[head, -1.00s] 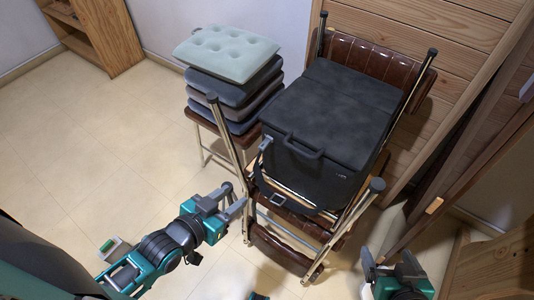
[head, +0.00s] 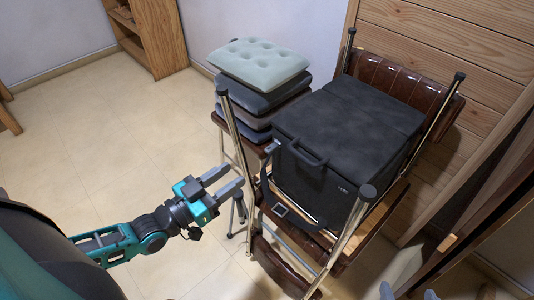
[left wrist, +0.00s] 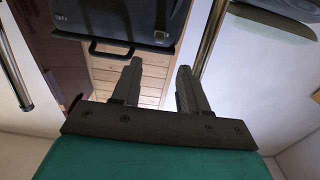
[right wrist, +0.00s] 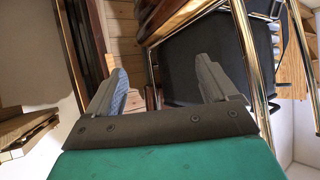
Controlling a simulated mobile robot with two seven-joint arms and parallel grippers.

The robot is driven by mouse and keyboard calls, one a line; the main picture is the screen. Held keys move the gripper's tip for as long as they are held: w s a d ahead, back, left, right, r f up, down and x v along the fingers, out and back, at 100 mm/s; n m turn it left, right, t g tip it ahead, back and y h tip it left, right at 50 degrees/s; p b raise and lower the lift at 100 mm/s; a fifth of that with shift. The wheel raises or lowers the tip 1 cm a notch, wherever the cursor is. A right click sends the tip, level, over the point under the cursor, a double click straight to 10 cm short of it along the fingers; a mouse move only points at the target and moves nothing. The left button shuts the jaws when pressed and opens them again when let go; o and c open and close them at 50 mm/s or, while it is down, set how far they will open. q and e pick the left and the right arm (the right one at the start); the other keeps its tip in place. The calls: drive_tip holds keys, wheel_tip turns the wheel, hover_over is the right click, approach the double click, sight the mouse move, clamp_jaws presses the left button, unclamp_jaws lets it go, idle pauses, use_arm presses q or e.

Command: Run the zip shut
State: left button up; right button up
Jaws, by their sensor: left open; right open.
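A black box-shaped bag (head: 350,125) with a flat lid sits on a brown metal-framed chair (head: 395,82). A handle (head: 303,153) is on its front, and a small grey tab (head: 271,147) shows at its front left corner. I cannot make out the zip's line or how far it is closed. My left gripper (head: 236,177) is open and empty, left of the chair frame and apart from the bag. The bag and handle show beyond it in the left wrist view (left wrist: 115,20). My right gripper (right wrist: 162,70) is open and empty, with the bag beyond its fingers.
Chrome chair posts (head: 350,225) rise around the bag. A stack of cushions (head: 262,65) stands on a stool just left of it. Wooden panelling (head: 440,40) is behind and at the right. The tiled floor (head: 120,140) at left is clear.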

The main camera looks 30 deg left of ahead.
sight(266, 152)
use_arm(q)
drive_tip(key=b+x, duration=0.1)
drive_tip(key=x, duration=1)
drive_tip(key=shift+w+d+b, duration=0.15)
drive_tip(key=shift+w+b, duration=0.15)
clamp_jaws()
